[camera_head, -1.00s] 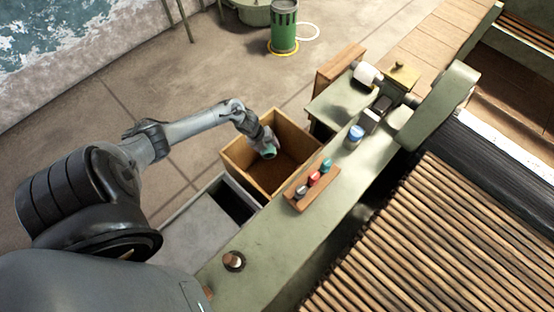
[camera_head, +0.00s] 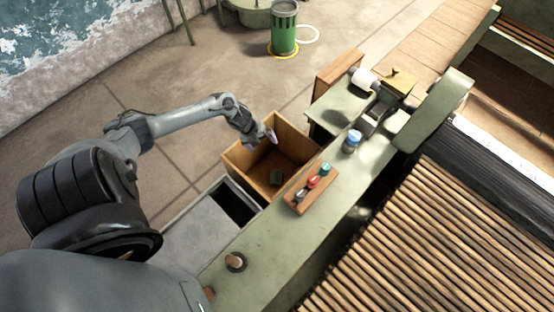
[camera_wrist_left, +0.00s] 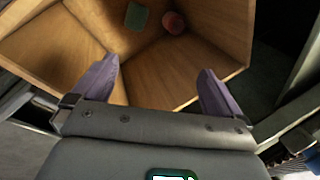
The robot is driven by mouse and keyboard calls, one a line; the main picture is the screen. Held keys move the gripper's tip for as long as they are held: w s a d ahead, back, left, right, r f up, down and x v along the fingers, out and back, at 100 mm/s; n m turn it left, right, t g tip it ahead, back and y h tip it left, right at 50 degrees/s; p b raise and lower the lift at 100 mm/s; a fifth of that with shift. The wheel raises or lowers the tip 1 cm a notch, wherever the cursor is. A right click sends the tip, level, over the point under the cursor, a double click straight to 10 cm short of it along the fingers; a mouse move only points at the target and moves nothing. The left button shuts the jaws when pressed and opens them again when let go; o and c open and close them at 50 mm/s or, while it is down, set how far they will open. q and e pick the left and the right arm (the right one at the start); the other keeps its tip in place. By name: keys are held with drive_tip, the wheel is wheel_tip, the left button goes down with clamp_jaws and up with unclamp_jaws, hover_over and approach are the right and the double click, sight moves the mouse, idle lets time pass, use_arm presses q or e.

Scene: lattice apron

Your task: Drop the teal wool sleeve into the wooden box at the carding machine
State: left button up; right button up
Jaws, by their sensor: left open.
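The teal wool sleeve (camera_head: 276,178) lies on the floor of the wooden box (camera_head: 240,161), near its right side. In the left wrist view the sleeve (camera_wrist_left: 136,16) is a small teal patch inside the box (camera_wrist_left: 215,67), beside a round reddish thing (camera_wrist_left: 173,22). My left gripper (camera_head: 267,138) is above the box near its far left rim. Its two purple-grey fingers stand apart in the left wrist view (camera_wrist_left: 158,82), with nothing between them. My right gripper is out of view.
A small wooden rack (camera_head: 312,193) with several coloured pieces sits on the green machine ledge (camera_head: 270,240). A blue-capped jar (camera_head: 352,141) stands farther along it. A grey bin (camera_head: 205,226) adjoins the box, and a green canister (camera_head: 284,30) stands on the floor beyond.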

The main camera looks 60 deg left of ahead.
use_arm(q)
drive_tip(key=shift+p+v, duration=0.6)
drive_tip(key=shift+v, duration=1.6)
